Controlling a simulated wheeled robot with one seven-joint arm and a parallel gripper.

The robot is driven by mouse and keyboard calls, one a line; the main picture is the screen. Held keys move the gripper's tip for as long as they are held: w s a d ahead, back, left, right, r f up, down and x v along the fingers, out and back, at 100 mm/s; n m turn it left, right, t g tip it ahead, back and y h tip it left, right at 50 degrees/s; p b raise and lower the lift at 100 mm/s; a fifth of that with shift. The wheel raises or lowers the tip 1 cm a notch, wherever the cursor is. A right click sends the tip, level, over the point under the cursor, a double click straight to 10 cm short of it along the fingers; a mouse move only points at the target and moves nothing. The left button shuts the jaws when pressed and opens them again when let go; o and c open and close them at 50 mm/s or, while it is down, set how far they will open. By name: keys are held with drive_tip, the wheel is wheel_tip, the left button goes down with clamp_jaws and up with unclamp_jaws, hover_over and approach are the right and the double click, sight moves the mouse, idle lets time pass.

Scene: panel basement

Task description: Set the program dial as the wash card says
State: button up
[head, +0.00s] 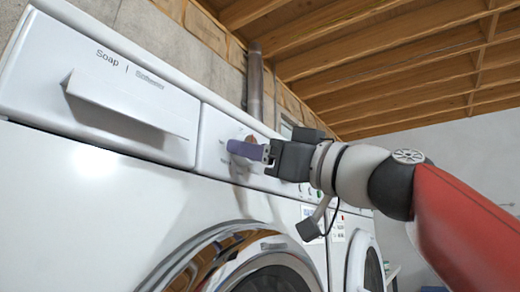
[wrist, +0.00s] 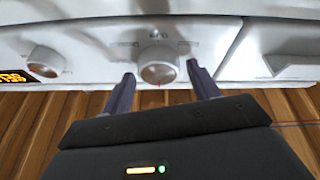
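The washing machine's white front panel (head: 212,160) fills the left and middle of the head view. In the wrist view a round, light-coloured dial (wrist: 158,66) sits on the panel between the two fingertips of my gripper (wrist: 160,70). The fingers are apart, one on each side of the dial, and I see gaps beside it; contact is not clear. The dial's pointer and marks are too blurred to read. In the head view my gripper (head: 236,148) is at the panel and covers most of the dial. I cannot make out a readable wash card.
A second knob (wrist: 45,62) and an orange lit display (wrist: 12,77) are left in the wrist view. The soap drawer (head: 130,105) is left of my gripper in the head view. The round door (head: 262,268) is below. A second machine (head: 362,262) stands beyond, at right.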

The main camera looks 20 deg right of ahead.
drive_tip(key=c, duration=0.7)
drive_tip(key=shift+c, duration=0.2)
drive_tip(key=shift+m, duration=0.4)
drive_tip(key=shift+a+r+m+g+h+p, duration=0.15)
drive_tip(key=shift+m+g+h+p, duration=0.9)
drive_tip(key=shift+m, duration=3.7)
drive_tip(key=shift+d+r+m+g+h+p, duration=0.1)
drive_tip(key=shift+r+m+g+h+p, duration=0.2)
drive_tip(key=shift+m+h+p, duration=2.95)
drive_tip(key=shift+a+r+m+g+y, duration=0.25)
drive_tip(key=shift+m+g, duration=0.5)
drive_tip(key=shift+m, duration=5.55)
drive_tip(key=shift+s+d+f, duration=0.1)
drive_tip(key=shift+d, duration=0.05)
